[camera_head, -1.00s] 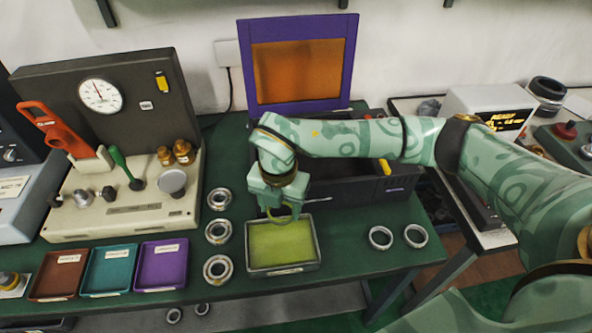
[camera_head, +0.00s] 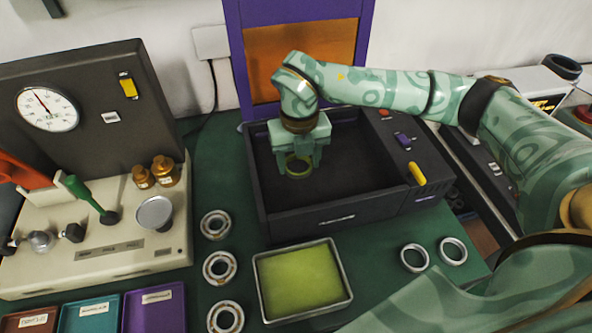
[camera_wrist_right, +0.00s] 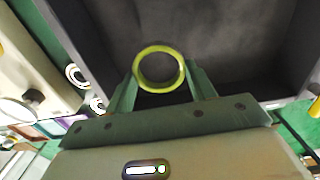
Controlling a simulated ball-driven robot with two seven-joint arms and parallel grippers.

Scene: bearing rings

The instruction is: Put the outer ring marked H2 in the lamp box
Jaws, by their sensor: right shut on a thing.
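My right gripper (camera_head: 299,167) is shut on a yellowish ring (camera_head: 296,168), which hangs over the open black box with the orange window in its raised purple lid; I take this as the lamp box (camera_head: 340,213). In the right wrist view the ring (camera_wrist_right: 138,69) sits between the two fingers (camera_wrist_right: 160,85), with the dark box interior (camera_wrist_right: 230,50) beyond it. No H2 mark on the held ring is readable. Two plain rings (camera_head: 414,258) (camera_head: 453,251) lie on the table at the right. My left gripper is not in view.
A tray with a yellow-green pad (camera_head: 300,318) stands in front of the box. Several bearings (camera_head: 220,267) lie in a column left of it. A gauge test stand (camera_head: 95,255) is at the left, with brown, teal and purple trays (camera_head: 152,312) in front. Green table shows between.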

